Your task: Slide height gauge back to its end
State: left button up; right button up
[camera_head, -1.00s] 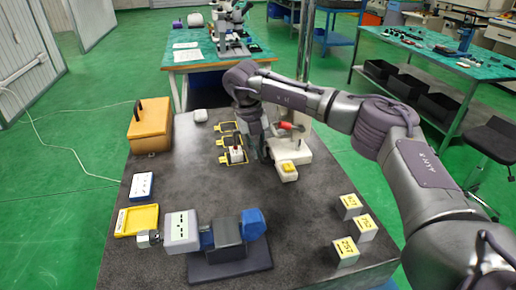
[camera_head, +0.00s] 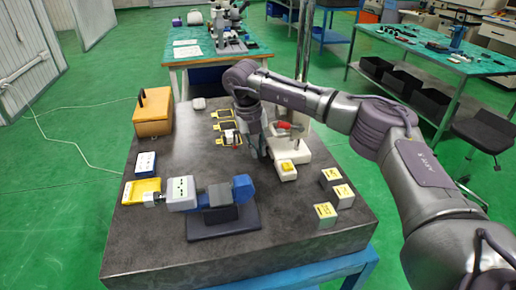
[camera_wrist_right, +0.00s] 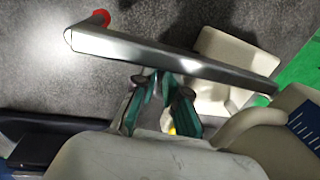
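A white stand (camera_head: 289,148) with an upright post (camera_head: 305,70), which I take for the height gauge, stands right of the middle of the dark plate. It has a red part (camera_head: 288,126) above the base and a yellow-topped block (camera_head: 287,167) at its front. My right gripper (camera_head: 262,150) is low beside its left side. In the right wrist view its teal-padded fingers (camera_wrist_right: 158,82) have their tips close together at a metal bar (camera_wrist_right: 170,60) with a red end. The bar covers the tips, so a grip on it cannot be made out. My left gripper is not in view.
An orange box (camera_head: 153,113), a yellow tray (camera_head: 141,190) and a blue-and-grey device (camera_head: 222,200) stand on the left and front of the plate (camera_head: 165,250). Yellow-outlined frames (camera_head: 223,114) lie left of my gripper. Several yellow-labelled blocks (camera_head: 331,177) stand at the right.

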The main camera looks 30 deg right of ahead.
jog(key=o, duration=0.4)
jog(key=shift+w+f, duration=0.1)
jog(key=shift+f, duration=0.15)
jog(key=shift+r, duration=0.35)
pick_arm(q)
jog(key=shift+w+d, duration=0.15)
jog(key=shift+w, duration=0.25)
pick_arm(e)
jog(key=r, duration=0.3)
jog(key=a+r, duration=0.1)
jog(key=r, duration=0.3)
jog(key=a+r, duration=0.1)
jog(key=r, duration=0.3)
jog(key=shift+w+r, duration=0.1)
jog(key=shift+w, duration=0.15)
